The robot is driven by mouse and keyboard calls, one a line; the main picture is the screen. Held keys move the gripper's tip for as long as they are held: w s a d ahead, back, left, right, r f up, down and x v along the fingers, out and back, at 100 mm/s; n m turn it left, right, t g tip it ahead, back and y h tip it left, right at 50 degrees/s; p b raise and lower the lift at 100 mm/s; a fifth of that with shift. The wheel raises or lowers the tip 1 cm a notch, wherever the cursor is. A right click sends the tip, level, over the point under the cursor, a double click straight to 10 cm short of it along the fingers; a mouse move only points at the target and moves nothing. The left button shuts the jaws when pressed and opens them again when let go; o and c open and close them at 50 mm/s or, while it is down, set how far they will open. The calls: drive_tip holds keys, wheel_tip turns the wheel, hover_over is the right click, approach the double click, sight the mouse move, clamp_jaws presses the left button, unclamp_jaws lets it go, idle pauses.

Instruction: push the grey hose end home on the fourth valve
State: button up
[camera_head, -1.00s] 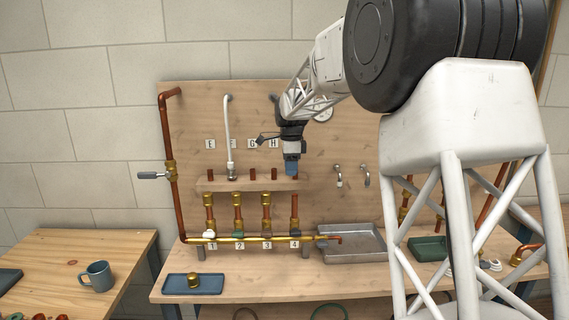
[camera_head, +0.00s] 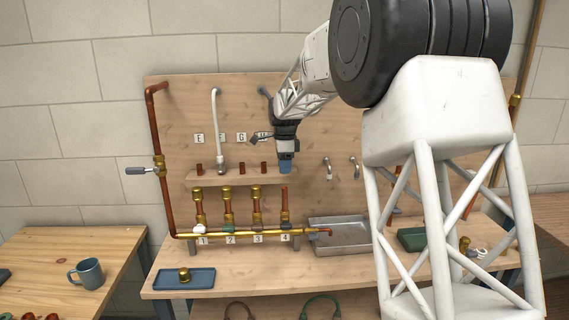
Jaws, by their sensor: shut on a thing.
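The fourth valve's copper pipe (camera_head: 285,204) stands upright at the right end of the brass manifold (camera_head: 240,234), above the label 4 (camera_head: 285,238). My gripper (camera_head: 285,168) is above it in the picture, pointing down, with bluish tips shut. What it holds is too small to make out. The upper end of a grey hose (camera_head: 263,91) shows on the board and runs behind my arm. Its lower end is hidden, so I cannot tell whether it touches the pipe. A gap shows between the tips and the pipe top.
A white hose (camera_head: 218,125) hangs on the board by the wooden shelf (camera_head: 215,180) with its copper stubs. Brass fittings of the other three valves stand left of the fourth. A metal tray (camera_head: 340,245) lies at right, a blue tray (camera_head: 184,280) at front left.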

sight(285, 188)
drive_tip(key=shift+f, duration=2.4)
drive_tip(key=shift+f, duration=2.25)
drive_tip(key=o, duration=1)
drive_tip(key=shift+r, duration=3.95)
drive_tip(key=shift+r, duration=0.1)
drive_tip(key=shift+r, duration=2.9)
